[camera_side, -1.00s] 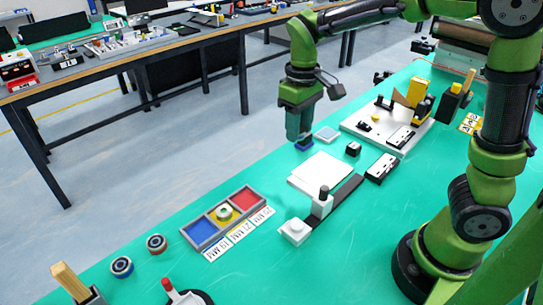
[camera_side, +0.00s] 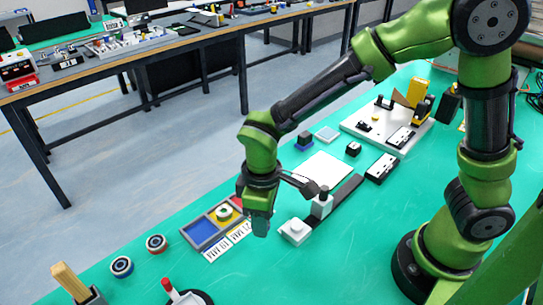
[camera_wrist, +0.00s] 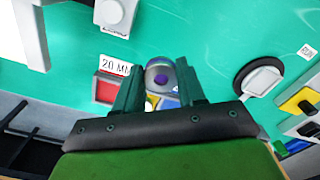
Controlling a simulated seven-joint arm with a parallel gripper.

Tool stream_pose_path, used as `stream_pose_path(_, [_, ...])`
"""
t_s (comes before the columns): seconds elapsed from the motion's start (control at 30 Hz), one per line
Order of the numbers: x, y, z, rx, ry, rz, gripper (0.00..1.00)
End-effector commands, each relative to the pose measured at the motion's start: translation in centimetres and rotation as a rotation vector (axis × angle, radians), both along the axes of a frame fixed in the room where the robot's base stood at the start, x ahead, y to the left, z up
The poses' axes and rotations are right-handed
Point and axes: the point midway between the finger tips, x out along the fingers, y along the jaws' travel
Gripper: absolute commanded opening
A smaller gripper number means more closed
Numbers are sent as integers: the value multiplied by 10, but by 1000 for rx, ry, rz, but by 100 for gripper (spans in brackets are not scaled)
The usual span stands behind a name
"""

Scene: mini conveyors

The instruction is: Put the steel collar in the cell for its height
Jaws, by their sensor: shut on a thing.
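My gripper (camera_side: 260,226) is beside the red end of the three-cell tray (camera_side: 203,248), above the table. In the wrist view its fingers (camera_wrist: 160,88) are shut on the steel collar (camera_wrist: 158,68), a rounded grey piece with a purple centre. The collar is hidden in the side view. The tray has blue (camera_side: 202,231), yellow and red (camera_wrist: 107,90) cells. A pale ring (camera_side: 224,212) sits in the yellow cell. My gripper partly covers the red cell in the side view. A "20 MM" label (camera_wrist: 115,66) lies beside the red cell; other height labels (camera_side: 222,249) lie along the tray.
A white block gauge (camera_side: 295,231) stands right of my gripper. A white sheet (camera_side: 321,168) and a small dark blue block (camera_side: 304,141) lie farther back.

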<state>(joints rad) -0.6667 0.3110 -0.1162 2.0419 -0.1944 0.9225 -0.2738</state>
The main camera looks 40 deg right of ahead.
Motion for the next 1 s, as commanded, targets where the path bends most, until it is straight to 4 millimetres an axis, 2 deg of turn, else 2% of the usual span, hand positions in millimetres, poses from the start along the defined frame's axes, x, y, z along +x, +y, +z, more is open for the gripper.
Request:
stream_pose_path(0.2, [50, 31, -6, -1, -1, 0, 3])
stream_pose_path(0.5, [105, 66, -12, -1, 0, -1, 3])
stream_pose_path(0.63, [117, 73, -13, 0, 0, -1, 3])
stream_pose_path(0.77, [121, 75, -15, -1, 1, -1, 3])
stream_pose_path(1.0, [120, 74, -44, -2, 2, 0, 3])
